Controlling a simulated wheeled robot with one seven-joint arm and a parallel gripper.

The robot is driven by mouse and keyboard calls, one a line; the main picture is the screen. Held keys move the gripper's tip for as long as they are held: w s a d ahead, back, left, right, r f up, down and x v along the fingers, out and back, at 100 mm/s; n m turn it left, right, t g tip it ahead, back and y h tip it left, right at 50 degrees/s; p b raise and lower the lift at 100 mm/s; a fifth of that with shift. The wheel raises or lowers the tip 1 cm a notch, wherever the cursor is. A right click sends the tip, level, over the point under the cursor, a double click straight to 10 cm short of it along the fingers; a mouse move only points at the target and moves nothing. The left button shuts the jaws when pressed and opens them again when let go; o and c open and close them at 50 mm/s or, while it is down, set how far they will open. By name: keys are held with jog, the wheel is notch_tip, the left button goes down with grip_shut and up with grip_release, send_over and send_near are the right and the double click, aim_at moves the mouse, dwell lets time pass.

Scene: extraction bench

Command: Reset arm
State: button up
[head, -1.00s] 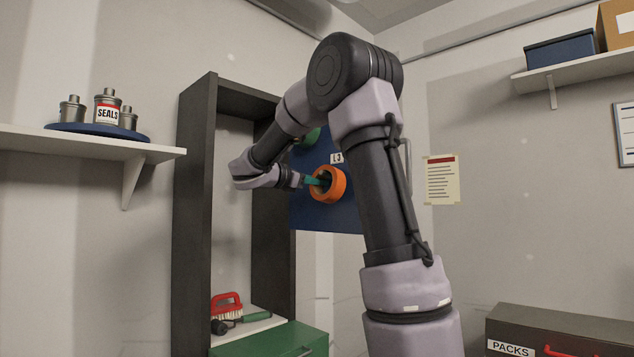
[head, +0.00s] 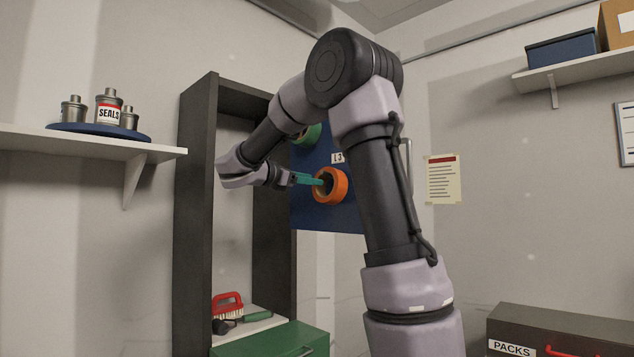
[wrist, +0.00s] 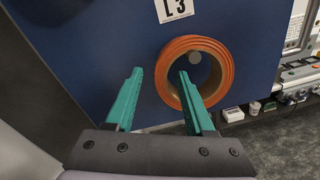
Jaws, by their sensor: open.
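My gripper (head: 308,179) has green fingers and is spread open at the blue panel. It also shows in the wrist view (wrist: 160,78), where the two fingers are apart with nothing between them but the panel and part of the ring's rim. An orange ring (wrist: 163,75) is on the blue panel (wrist: 110,45) below the L3 label (wrist: 175,8). In the wrist view the right finger overlaps the ring's opening, and the left finger lies outside the ring to its left. The ring also shows in the head view (head: 339,186). I cannot tell whether a fingertip touches it.
A dark upright frame (head: 192,220) stands left of the panel. A red brush (head: 227,301) and a green box (head: 290,340) are below. A shelf with a SEALS can (head: 109,107) is at left. A PACKS box (head: 560,330) stands at lower right.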

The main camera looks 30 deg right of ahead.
jog(key=v, duration=0.7)
jog(key=s+d+f+m+g+y, duration=0.1)
jog(key=s+d+f+m+y, duration=0.2)
jog(key=s+f+m+y, duration=0.25)
jog(key=s+d+f+m+g+y, duration=0.1)
jog(key=s+d+f+m+y, duration=0.2)
jog(key=s+f, duration=0.5)
jog(key=s+a+f+m+t+y, duration=0.2)
jog(key=s+a+m+y, duration=0.3)
jog(key=a+m, duration=0.1)
jog(key=s+a+f+m+t+y, duration=0.2)
jog(key=s+a+f+m+y, duration=0.1)
jog(key=s+a+m+y, duration=0.2)
jog(key=shift+s+a+f+m, duration=0.25)
jog(key=shift+s+a+m, duration=0.35)
jog(key=shift+m, duration=0.35)
